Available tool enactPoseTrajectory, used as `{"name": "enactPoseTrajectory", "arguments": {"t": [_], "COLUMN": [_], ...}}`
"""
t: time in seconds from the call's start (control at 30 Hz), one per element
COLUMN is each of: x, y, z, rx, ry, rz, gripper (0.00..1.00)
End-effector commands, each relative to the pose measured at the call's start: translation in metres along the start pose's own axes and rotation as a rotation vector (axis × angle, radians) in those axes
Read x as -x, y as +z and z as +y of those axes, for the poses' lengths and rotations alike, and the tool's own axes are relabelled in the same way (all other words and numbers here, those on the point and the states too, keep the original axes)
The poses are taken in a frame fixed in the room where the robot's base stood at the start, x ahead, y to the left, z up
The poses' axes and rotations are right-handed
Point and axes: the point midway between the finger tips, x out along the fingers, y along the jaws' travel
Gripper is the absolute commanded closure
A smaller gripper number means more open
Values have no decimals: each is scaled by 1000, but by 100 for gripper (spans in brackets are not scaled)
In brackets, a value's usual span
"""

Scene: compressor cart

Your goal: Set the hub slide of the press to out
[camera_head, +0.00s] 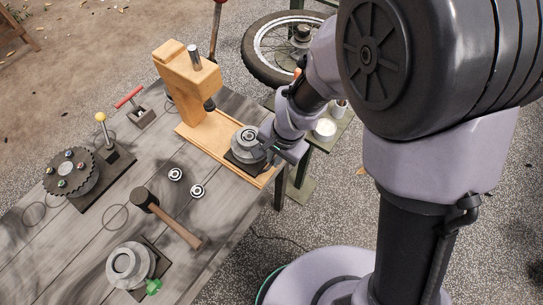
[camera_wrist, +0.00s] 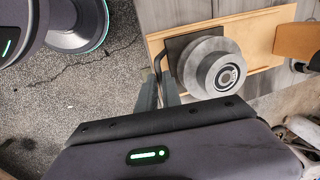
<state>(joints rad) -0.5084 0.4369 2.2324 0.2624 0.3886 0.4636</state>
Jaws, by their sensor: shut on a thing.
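The wooden press (camera_head: 185,85) stands on the table, with its dark ram (camera_head: 209,103) pointing down over a long wooden base (camera_head: 195,137). The hub slide, a dark square plate (camera_head: 238,161) carrying a round grey hub (camera_head: 249,138), sits near the base's right front end, clear of the ram. In the wrist view the hub (camera_wrist: 212,68) sits on the dark plate, with a thin black bent handle (camera_wrist: 158,62) at its left side. My gripper (camera_head: 271,150) is beside the slide. In the wrist view its fingers (camera_wrist: 160,88) are shut on the handle; the grip is partly hidden.
A mallet (camera_head: 170,215), two small bearings (camera_head: 175,174), a grey flanged part (camera_head: 130,265), a toothed disc (camera_head: 70,172) and levers occupy the table. A wheel (camera_head: 270,48) and small side stand (camera_head: 325,130) are behind my arm. Open ground lies right of the table.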

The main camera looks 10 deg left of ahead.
Motion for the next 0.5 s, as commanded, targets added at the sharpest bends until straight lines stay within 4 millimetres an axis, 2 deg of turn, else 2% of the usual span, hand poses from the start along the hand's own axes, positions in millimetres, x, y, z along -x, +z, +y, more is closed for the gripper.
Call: {"name": "enactPoseTrajectory", "arguments": {"t": [0.17, 0.2, 0.3, 0.5], "x": [-2, -2, -2, -2], "y": [3, 3, 3, 2], "z": [6, 6, 6, 4], "rx": [-3, -3, -2, -2], "ry": [13, 14, 12, 10], "rz": [-11, -11, -10, -8], "gripper": [100, 87, 69, 69]}}
